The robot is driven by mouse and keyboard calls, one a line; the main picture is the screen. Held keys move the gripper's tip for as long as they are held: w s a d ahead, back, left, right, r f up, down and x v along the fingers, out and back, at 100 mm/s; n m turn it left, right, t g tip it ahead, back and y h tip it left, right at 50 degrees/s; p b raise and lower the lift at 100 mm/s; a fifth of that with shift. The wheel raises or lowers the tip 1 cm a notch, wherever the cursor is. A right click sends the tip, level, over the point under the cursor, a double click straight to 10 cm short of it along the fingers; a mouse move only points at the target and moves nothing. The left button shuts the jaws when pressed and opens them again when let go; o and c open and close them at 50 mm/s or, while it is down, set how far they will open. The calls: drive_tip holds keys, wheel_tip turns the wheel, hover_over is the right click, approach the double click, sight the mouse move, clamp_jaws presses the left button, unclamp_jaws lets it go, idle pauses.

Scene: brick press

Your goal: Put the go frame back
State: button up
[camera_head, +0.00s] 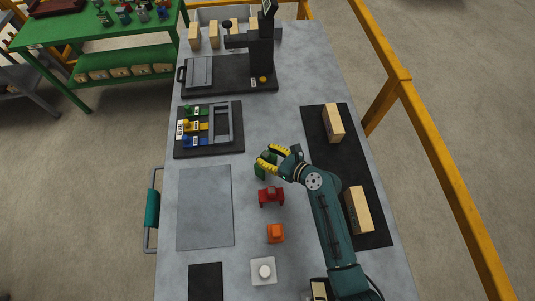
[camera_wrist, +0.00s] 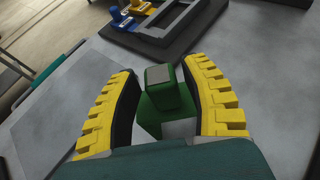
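My gripper (camera_head: 266,161) is over the middle of the table, with its two yellow ribbed fingers apart. A green block with a squarish green knob (camera_head: 260,171) stands between them. In the wrist view the green block (camera_wrist: 165,103) has a pale grey patch low on its front. A gap shows between it and the left finger; the right finger is close, and I cannot tell if it touches. A black tray (camera_head: 180,151) at left holds a grey rectangular frame (camera_head: 212,124) and green, yellow and blue pieces with white labels. I cannot read which piece is marked go.
A red piece (camera_head: 271,196), an orange piece (camera_head: 275,233) and a white knobbed piece (camera_head: 263,271) stand in a row below my gripper. A grey plate (camera_head: 204,207) lies at left. A dark press (camera_head: 262,55) stands at the back. Tan bricks (camera_head: 334,123) rest on a black mat at right.

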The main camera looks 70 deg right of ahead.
drive_tip(key=shift+r, duration=0.25)
drive_tip(key=v, duration=1.2)
drive_tip(key=shift+f+p, duration=0.15)
drive_tip(key=shift+p, duration=0.2)
